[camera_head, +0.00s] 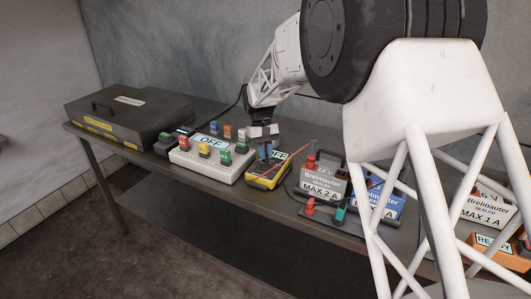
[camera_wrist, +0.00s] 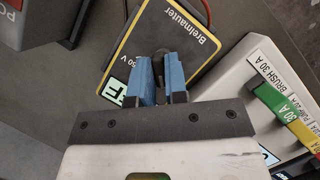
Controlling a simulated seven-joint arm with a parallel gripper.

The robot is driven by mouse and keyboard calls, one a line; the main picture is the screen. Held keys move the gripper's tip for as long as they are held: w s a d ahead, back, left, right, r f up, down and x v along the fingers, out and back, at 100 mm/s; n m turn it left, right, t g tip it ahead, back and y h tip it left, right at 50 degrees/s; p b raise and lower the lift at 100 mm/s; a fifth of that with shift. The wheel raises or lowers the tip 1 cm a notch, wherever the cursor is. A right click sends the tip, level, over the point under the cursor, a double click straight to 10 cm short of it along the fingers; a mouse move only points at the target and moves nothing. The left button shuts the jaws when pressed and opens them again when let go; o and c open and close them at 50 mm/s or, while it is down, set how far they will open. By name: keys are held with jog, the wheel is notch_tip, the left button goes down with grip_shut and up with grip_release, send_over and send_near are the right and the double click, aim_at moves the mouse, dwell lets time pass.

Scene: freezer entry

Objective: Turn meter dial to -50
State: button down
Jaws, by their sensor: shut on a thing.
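The meter is a yellow-edged, dark-faced box (camera_head: 268,171) on the table, between the white switch box and the grey battery box. In the wrist view the meter (camera_wrist: 135,48) carries the name "Breimauter", a "50 V" marking and a lit screen partly covered by my gripper. My gripper (camera_wrist: 160,65) is over the meter's face, its blue fingers shut on the dark round dial (camera_wrist: 161,57). The dial is mostly hidden between the fingers, and I cannot read its setting. In the head view my gripper (camera_head: 264,152) comes down onto the meter from above.
The white switch box (camera_head: 187,158) with coloured switches reads "OFF". A large dark case (camera_head: 120,118) lies at the table's left end. Grey (camera_head: 319,182) and blue (camera_head: 377,204) battery boxes stand right of the meter, with red leads nearby. My arm hides part of the right side.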

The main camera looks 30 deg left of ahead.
jog(key=shift+n, duration=0.3)
jog(key=c, duration=1.1)
grip_release()
jog(key=shift+c, duration=0.2)
jog(key=shift+r, duration=0.15)
jog(key=v, duration=0.7)
jog(key=shift+a+r, duration=0.2)
jog(key=shift+r, duration=0.1)
jog(key=shift+d, duration=0.1)
